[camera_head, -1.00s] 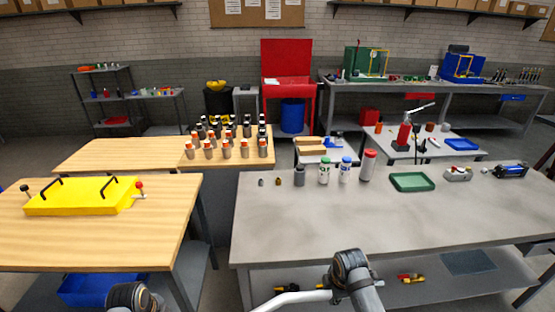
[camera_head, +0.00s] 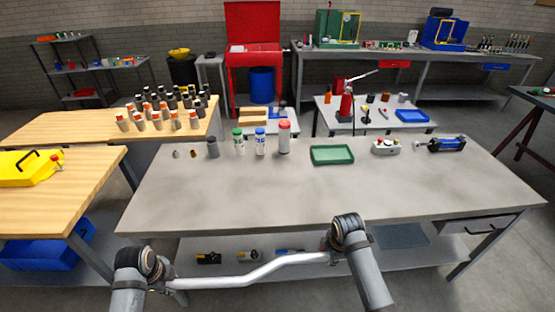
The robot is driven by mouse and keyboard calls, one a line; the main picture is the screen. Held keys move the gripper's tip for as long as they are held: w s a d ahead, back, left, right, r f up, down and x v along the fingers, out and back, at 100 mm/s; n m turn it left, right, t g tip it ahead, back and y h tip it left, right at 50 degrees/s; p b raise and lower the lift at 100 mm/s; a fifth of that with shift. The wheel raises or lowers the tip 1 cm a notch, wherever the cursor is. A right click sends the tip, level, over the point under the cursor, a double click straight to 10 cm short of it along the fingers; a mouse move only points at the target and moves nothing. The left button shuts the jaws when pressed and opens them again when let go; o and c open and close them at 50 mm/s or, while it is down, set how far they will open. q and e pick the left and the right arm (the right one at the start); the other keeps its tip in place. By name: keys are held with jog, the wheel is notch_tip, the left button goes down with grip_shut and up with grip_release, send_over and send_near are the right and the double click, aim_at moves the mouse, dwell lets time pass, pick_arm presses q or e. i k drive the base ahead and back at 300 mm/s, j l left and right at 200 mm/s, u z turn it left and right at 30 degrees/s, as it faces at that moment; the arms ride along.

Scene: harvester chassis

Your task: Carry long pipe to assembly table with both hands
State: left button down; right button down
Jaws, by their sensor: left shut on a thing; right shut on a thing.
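A long, light-grey bent pipe (camera_head: 250,279) spans between my two grippers at the bottom of the head view, in front of the grey table's near edge. My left gripper (camera_head: 166,284) is shut on its left end. My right gripper (camera_head: 334,259) is shut on its right end, which sits a little higher in the picture. The finger details are small and partly hidden by my wrists. The large grey-topped table (camera_head: 300,195) lies just beyond the pipe; the frame does not label it as the assembly table.
Bottles (camera_head: 260,141), a green tray (camera_head: 332,155), a grey button box (camera_head: 385,147) and a blue cylinder device (camera_head: 446,144) stand along the grey table's far side. Its near half is clear. A wooden table (camera_head: 85,190) with a yellow case (camera_head: 28,168) stands left.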

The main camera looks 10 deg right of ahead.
aim_at(429, 185)
jog(key=l, duration=1.35)
jog(key=k+l, duration=0.15)
jog(key=l, duration=2.6)
jog(key=i, duration=0.95)
